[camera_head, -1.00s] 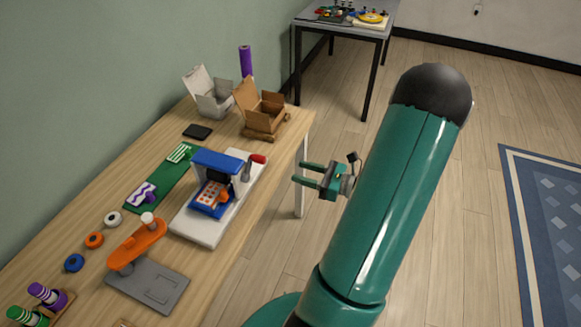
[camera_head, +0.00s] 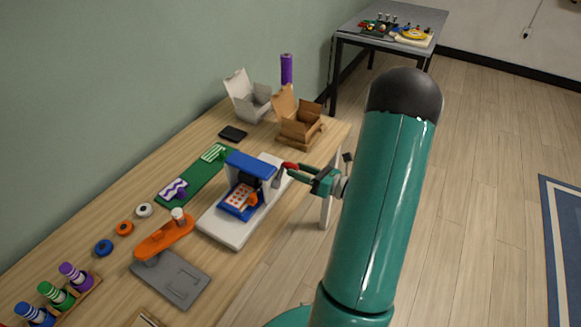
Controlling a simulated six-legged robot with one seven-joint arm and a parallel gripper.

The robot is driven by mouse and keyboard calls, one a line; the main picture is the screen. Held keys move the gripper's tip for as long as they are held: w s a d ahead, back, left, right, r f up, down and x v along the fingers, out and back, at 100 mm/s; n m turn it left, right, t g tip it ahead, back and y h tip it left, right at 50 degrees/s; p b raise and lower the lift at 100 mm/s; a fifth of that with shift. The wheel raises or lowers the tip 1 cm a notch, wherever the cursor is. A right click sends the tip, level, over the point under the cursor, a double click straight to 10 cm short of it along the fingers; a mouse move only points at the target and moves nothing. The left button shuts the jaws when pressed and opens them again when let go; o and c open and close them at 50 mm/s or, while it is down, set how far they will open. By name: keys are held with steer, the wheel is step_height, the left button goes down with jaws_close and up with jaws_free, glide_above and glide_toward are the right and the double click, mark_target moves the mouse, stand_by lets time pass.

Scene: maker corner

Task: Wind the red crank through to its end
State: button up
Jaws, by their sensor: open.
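The red crank (camera_head: 289,166) is a red handle on a grey arm at the right side of a blue and white press (camera_head: 253,164). The press stands on a white base (camera_head: 230,232) and holds an orange-dotted card on a blue bed. My gripper (camera_head: 298,171) is green and open, with its fingertips at the red handle. The fingers overlap the handle in this view; I cannot tell whether they touch it. The far side of the handle is hidden.
A cardboard box (camera_head: 300,130) and a white box (camera_head: 248,106) stand behind the press. An orange lever tool (camera_head: 165,238) is in front of it. A green board (camera_head: 195,178) lies to its left.

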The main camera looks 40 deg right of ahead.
mark_target(291, 167)
steer(key=shift+x, duration=1.75)
steer(key=shift+c, duration=0.5)
jaws_close()
